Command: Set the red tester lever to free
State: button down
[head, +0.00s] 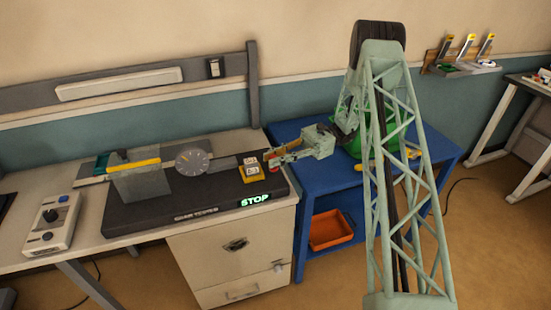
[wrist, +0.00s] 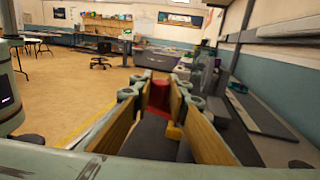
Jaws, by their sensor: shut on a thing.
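The tester is a long black slab (head: 205,199) on the bench in the head view, with a dial, a grey block and a lit green "STOP" sign (head: 254,200). My gripper (head: 270,158) reaches in from the right over the slab's right end. In the wrist view, my gripper (wrist: 160,100) has its two tan-padded fingers on either side of the red lever (wrist: 158,92), and it is shut on it. In the head view the red lever (head: 275,168) is mostly hidden by the fingers. I cannot tell its exact angle.
A yellow block with white labels (head: 250,170) stands close to my gripper's left. The round dial (head: 192,161) and a grey block with a yellow strip (head: 139,180) are farther left. A blue cart (head: 296,132) stands at right, with a green container (head: 352,143) on it.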

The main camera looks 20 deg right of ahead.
aim_at(273, 156)
jog(key=c, duration=2.5)
grip_release()
jog(key=shift+r, duration=0.2)
jog(key=shift+r, duration=4.8)
jog(key=shift+c, duration=0.9)
